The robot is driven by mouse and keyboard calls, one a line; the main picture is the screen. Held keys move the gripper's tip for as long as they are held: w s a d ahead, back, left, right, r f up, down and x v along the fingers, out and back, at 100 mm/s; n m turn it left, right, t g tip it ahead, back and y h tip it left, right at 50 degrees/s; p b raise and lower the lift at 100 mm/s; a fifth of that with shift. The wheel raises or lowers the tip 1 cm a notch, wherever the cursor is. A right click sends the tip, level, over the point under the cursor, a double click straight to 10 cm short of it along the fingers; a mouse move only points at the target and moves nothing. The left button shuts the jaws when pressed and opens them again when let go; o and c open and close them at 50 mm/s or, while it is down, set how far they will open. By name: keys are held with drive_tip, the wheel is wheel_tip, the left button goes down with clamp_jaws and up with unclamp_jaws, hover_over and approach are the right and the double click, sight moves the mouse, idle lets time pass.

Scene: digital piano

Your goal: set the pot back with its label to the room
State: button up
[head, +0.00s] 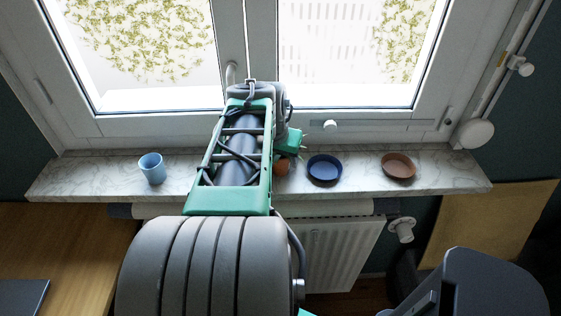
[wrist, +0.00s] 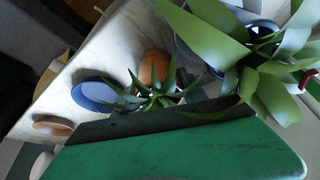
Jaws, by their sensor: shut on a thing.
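A terracotta pot (wrist: 155,67) with a spiky green plant (wrist: 156,98) shows in the wrist view, close to my gripper (wrist: 165,122). In the head view only a piece of this orange-brown pot (head: 281,166) shows beside my arm. A large-leaved plant (wrist: 250,55) stands close to the camera at the upper right of the wrist view, its pot mostly covered by leaves. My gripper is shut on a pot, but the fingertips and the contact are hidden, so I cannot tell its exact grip. No label shows in either view.
A blue saucer (head: 325,168) and a terracotta saucer (head: 398,166) lie on the marble sill (head: 445,172) to the right. A light blue cup (head: 152,168) stands at the left. The window (head: 345,60) is close behind. The sill between cup and arm looks clear.

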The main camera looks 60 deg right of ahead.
clamp_jaws()
drive_tip(key=shift+r, duration=0.1)
